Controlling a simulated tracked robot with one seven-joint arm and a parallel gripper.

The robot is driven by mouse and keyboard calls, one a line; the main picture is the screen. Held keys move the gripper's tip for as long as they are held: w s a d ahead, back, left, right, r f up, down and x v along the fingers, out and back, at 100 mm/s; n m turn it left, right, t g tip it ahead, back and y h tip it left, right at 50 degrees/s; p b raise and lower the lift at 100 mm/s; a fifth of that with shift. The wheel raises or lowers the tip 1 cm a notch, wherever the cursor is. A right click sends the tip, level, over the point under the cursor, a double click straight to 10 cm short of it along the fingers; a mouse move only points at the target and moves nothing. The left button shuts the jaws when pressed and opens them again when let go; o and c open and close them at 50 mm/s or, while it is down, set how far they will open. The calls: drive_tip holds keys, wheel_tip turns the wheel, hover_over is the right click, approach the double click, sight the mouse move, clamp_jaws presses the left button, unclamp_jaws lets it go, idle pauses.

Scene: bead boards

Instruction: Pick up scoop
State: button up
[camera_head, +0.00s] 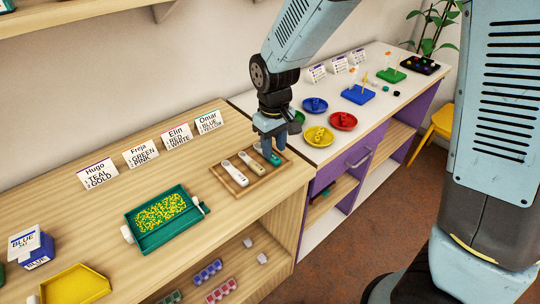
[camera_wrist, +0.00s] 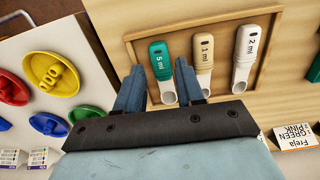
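Three scoops lie side by side in a shallow wooden tray (camera_head: 233,187). The teal one marked 5 ml (camera_wrist: 159,57) is leftmost in the wrist view, with a white bowl. The beige 1 ml scoop (camera_wrist: 204,52) is in the middle, and the white 2 ml scoop (camera_wrist: 248,48) is at the right. In the head view the white scoop (camera_head: 235,172) is leftmost and the teal one (camera_head: 274,159) is partly hidden by my gripper (camera_head: 268,150). My gripper (camera_wrist: 160,72) is open, its fingers on either side of the teal scoop. Contact cannot be told.
The right finger sits close to the beige scoop. A green tray of yellow beads (camera_head: 160,240) and name cards (camera_head: 181,136) share the wooden bench. The white bench beside it holds yellow (camera_head: 319,137), red (camera_head: 343,121) and blue (camera_head: 314,105) dishes.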

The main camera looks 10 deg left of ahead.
sight(273, 156)
drive_tip(key=shift+f, duration=1.6)
drive_tip(key=shift+c, duration=0.5)
clamp_jaws()
